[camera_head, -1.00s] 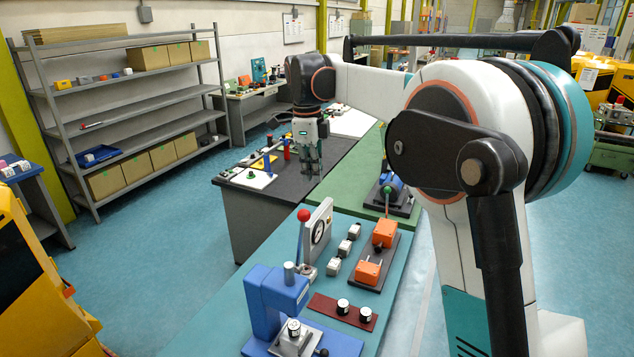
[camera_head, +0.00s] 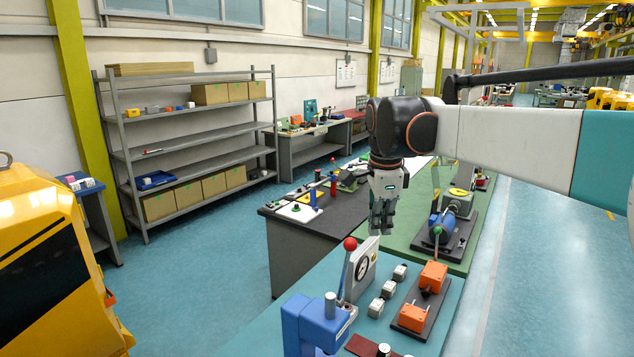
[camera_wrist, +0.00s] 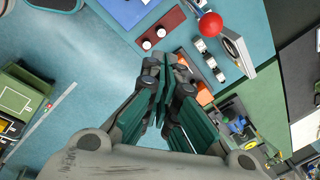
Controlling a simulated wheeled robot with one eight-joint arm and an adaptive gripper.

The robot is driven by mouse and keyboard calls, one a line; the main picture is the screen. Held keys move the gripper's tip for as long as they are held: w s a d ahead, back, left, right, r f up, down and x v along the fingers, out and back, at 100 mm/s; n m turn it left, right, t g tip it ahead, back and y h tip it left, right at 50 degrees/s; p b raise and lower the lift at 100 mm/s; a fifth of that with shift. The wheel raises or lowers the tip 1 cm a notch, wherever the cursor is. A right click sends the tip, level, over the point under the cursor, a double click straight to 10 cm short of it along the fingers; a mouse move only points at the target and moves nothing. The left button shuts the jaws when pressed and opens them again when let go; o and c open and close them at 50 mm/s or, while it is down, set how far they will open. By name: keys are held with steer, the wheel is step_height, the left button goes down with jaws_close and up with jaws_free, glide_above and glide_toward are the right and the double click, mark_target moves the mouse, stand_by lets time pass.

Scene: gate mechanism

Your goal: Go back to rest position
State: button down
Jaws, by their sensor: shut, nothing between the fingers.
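My gripper (camera_head: 382,222) hangs pointing down above the bench line in the head view, over the area where the black, green and teal tops meet. Its fingers are together with nothing between them. In the wrist view my gripper (camera_wrist: 163,105) shows its dark green fingers close together, with blue floor and the teal bench beyond. The gate mechanism cannot be told apart with certainty among the devices on the benches.
The teal bench (camera_head: 275,340) carries a blue press (camera_head: 310,325), a red-knobbed lever (camera_head: 350,244), a gauge (camera_head: 363,266) and orange blocks (camera_head: 433,277). A green bench (camera_head: 462,262) stands behind. Shelves (camera_head: 190,135) line the wall. The floor (camera_head: 200,275) at left is clear.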

steer(key=s+d+f+n+t+b, duration=0.2)
steer(key=s+f+n+b, duration=0.6)
steer(key=s+f, duration=0.6)
steer(key=s+d+f+n+t+b, duration=0.3)
steer(key=s+f+n+b, duration=0.6)
steer(key=s+f, duration=0.5)
step_height(320, 180, down, 2)
steer(key=shift+s+f+b, duration=0.15)
steer(key=shift+s+b, duration=0.1)
steer(key=shift+b, duration=0.3)
